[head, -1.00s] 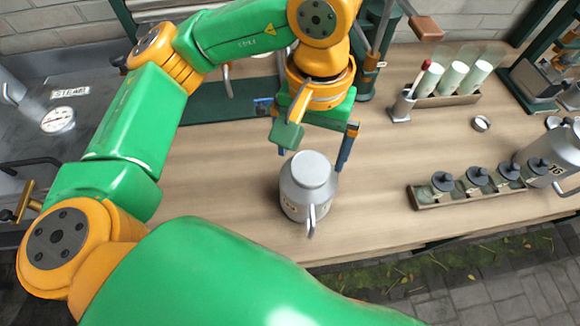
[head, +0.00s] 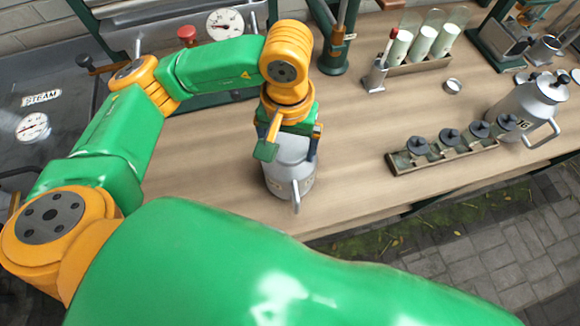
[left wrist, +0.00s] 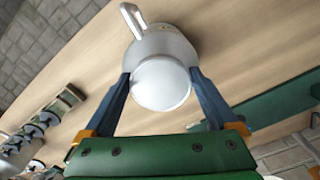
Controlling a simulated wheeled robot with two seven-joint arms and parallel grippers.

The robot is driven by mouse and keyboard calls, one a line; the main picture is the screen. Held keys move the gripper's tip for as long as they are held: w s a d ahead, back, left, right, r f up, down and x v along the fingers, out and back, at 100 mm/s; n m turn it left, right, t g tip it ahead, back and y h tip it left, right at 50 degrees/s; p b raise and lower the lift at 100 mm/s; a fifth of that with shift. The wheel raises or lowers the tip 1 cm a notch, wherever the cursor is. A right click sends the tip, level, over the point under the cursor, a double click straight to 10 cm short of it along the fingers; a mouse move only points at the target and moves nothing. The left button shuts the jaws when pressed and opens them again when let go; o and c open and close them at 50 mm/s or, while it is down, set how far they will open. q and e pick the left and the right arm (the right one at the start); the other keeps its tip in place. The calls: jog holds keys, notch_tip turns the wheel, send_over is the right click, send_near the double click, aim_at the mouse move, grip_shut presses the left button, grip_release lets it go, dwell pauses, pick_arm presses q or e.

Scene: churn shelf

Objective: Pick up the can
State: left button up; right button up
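A grey metal can (head: 289,177) with a round lid and a side handle stands upright on the wooden counter (head: 215,190) in the head view. My left gripper (head: 290,152) is right above it, pointing down, with a finger on each side of the can's upper part. In the left wrist view the can's pale lid (left wrist: 162,84) lies between the two blue fingers of the left gripper (left wrist: 160,72). The fingers are spread apart and close to the can's sides; contact is hard to make out. My right gripper is not in view.
A second, larger can (head: 522,112) marked 16 stands at the right. A holder with white tubes (head: 418,62) is at the back. The counter between is clear.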

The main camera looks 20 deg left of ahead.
pick_arm(q)
grip_shut()
jog(key=s+d+r+b, duration=0.1)
jog(key=d+r+b, duration=0.1)
jog(key=d+r, duration=1.15)
jog(key=a+f, duration=0.5)
jog(key=a, duration=0.5)
jog(key=w+a+f+m, duration=0.1)
jog(key=a+f, duration=0.5)
jog(key=a, duration=0.4)
jog(key=shift+w+f, duration=0.25)
